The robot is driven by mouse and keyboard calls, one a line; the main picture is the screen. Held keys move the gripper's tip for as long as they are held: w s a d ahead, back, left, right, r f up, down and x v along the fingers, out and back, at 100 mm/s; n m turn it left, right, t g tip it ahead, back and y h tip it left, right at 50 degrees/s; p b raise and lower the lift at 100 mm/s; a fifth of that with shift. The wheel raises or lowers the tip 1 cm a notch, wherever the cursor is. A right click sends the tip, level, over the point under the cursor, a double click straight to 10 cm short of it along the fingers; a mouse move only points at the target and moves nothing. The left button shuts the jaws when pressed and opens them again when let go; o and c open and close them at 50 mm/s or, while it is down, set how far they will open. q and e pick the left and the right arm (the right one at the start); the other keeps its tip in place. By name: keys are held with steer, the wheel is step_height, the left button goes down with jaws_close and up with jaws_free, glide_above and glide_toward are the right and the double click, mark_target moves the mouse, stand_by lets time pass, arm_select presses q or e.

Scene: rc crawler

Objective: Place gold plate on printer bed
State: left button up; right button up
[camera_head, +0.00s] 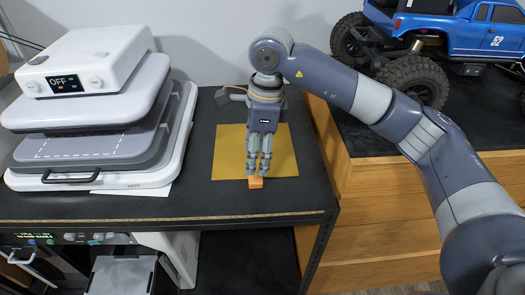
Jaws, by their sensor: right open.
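The gold plate (283,155) lies flat on the black table top, with a small orange tab (256,183) at its front edge. My right gripper (257,170) points down over the plate, its fingertips just behind the tab. Its fingers look close together but are open; whether they touch the plate or tab I cannot tell. The gripper hides the middle of the plate. My left gripper is not in view. A grey flat panel (123,274) shows at the lower left, below the table top; I cannot tell whether it is the printer bed.
A white and grey press (92,110) with an "OFF" display stands on the left of the table. A blue RC crawler (485,35) stands on a black mat on the wooden cabinet (385,195) at right. The table is bare in front of the plate.

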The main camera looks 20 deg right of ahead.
mark_target(256, 178)
step_height(256, 178, down, 3)
steer(key=shift+a+r, duration=0.1)
steer(key=shift+r, duration=0.1)
steer(key=shift+f+p, duration=0.35)
steer(key=shift+p, duration=0.15)
step_height(256, 178, down, 4)
steer(key=shift+w+r+p, duration=0.15)
steer(key=shift+r+p, duration=0.05)
steer(key=shift+p, duration=0.45)
steer(key=shift+f, duration=0.4)
steer(key=shift+c, duration=0.2)
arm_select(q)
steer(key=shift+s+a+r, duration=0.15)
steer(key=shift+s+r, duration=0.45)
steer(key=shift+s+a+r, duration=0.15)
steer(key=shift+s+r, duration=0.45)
arm_select(e)
jaws_close()
